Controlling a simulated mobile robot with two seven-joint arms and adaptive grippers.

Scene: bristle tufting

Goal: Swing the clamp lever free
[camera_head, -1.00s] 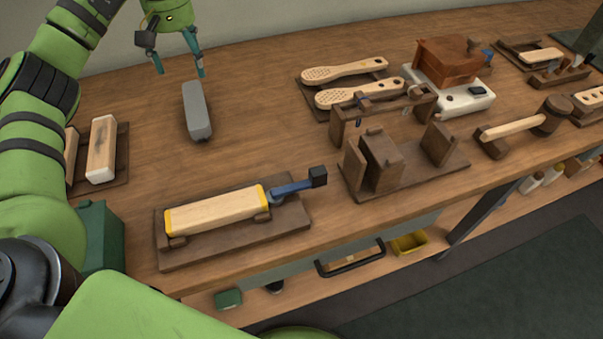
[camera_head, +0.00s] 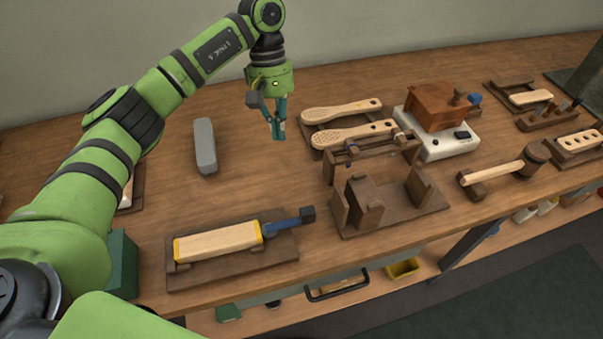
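A blue lever (camera_head: 283,226) with a black square knob (camera_head: 308,214) sticks out to the right of a pale wooden block (camera_head: 216,242) with yellow ends. The block lies on a dark wooden base (camera_head: 232,273) at the front of the bench. The lever appears to be a clamp lever; its joint is too small to make out. My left gripper (camera_head: 278,131) hangs with teal fingers pointing down, behind and above the lever and clear of it. Its fingers overlap in this view, so their gap is unclear. Nothing shows between them. My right gripper is out of view.
A grey block (camera_head: 205,147) lies on the bench to the left. A dark wooden jig (camera_head: 390,208) stands right of the lever. Two perforated paddles (camera_head: 342,111) and a white device (camera_head: 452,144) are farther back. The bench (camera_head: 255,180) between gripper and lever is clear.

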